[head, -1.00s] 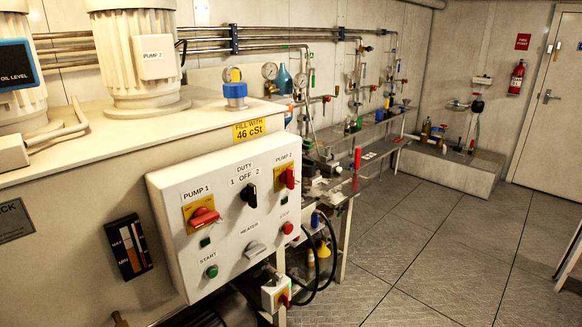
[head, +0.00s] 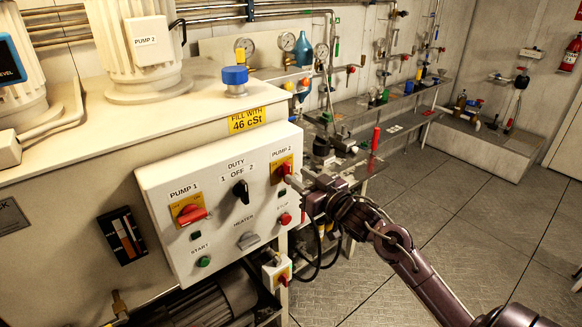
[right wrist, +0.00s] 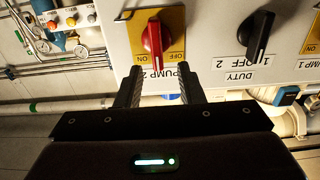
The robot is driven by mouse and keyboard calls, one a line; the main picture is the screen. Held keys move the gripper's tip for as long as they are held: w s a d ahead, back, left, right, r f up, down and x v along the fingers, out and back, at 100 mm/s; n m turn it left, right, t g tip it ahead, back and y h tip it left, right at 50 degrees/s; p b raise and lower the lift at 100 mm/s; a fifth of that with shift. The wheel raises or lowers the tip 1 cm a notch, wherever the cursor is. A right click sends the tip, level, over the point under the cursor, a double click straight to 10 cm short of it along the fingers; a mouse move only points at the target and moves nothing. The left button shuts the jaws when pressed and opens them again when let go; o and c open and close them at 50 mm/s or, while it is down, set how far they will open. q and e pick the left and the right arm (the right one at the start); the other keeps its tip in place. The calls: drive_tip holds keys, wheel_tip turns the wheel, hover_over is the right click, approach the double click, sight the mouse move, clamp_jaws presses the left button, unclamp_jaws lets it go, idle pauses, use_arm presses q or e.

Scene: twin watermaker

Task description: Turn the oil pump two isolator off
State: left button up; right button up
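The pump 2 isolator (head: 284,168) is a red rotary handle on a yellow plate, at the upper right of the white control panel (head: 190,255). In the right wrist view, which is upside down, its red handle (right wrist: 154,40) stands in line with the picture's vertical, above ON and OFF marks. My right gripper (head: 298,180) is close to it at the panel's right side. In the right wrist view the gripper (right wrist: 160,78) is open, its fingers apart, with the handle ahead of the gap; contact is not visible. My left gripper is not in view.
The black duty selector (head: 241,191) and pump 1 isolator (head: 190,213) are on the same panel. A red stop button (head: 285,219) sits below pump 2. A small switch box (head: 277,274) and black hoses are below right. Open floor lies to the right.

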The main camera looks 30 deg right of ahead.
sight(290, 170)
drive_tip(key=w+p, duration=0.1)
drive_tip(key=w, duration=0.2)
drive_tip(key=shift+w, duration=0.6)
drive_tip(key=shift+c, duration=0.2)
clamp_jaws()
